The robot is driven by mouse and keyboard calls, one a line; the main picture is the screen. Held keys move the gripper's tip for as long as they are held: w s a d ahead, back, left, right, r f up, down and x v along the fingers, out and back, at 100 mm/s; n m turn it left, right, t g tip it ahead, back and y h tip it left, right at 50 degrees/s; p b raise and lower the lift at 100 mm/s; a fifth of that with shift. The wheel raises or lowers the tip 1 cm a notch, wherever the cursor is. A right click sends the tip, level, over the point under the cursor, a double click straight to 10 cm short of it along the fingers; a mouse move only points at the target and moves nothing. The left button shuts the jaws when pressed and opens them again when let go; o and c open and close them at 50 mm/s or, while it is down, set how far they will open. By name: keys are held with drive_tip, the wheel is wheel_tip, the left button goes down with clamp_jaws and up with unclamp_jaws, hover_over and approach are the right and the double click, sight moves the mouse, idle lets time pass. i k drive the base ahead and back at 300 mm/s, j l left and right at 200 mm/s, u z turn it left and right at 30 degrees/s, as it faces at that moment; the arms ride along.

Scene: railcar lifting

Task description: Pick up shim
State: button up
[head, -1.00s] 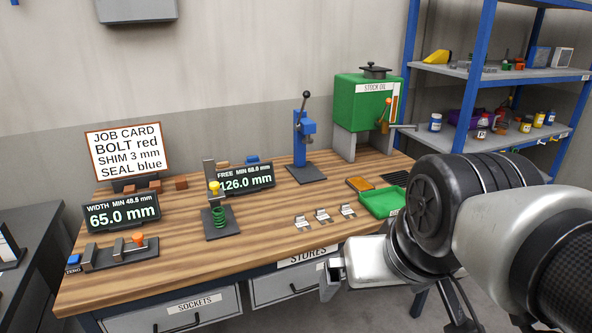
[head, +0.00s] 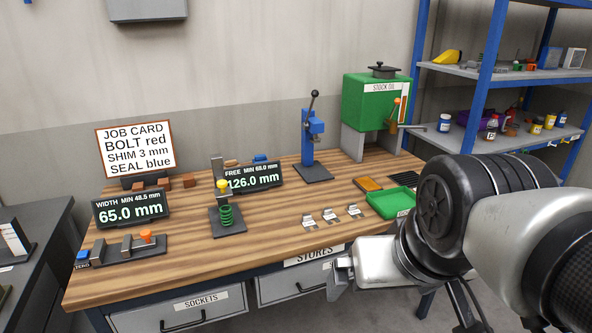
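Three small metal shims lie in a row near the front of the wooden bench: a left shim (head: 308,220), a middle shim (head: 330,215) and a right shim (head: 353,211). Their thickness markings are too small to read. The job card (head: 136,149) at the back left reads BOLT red, SHIM 3 mm, SEAL blue. My gripper (head: 338,278) hangs in front of the bench's front edge, below and apart from the shims. Its fingers are seen from the side and partly hidden, so I cannot tell whether they are open.
A green tray (head: 390,203) sits right of the shims, with an orange pad (head: 368,184) behind it. A green spring gauge (head: 226,216) stands to the left, and a blue press (head: 313,146) behind. The bench top (head: 270,235) in front of the spring gauge is clear.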

sight(306, 220)
drive_tip(key=i+l, duration=0.15)
drive_tip(key=i, duration=0.35)
drive_tip(key=i+l, duration=0.15)
drive_tip(key=i, duration=0.35)
drive_tip(key=i+l, duration=0.15)
drive_tip(key=i, duration=0.35)
drive_tip(key=u, duration=0.05)
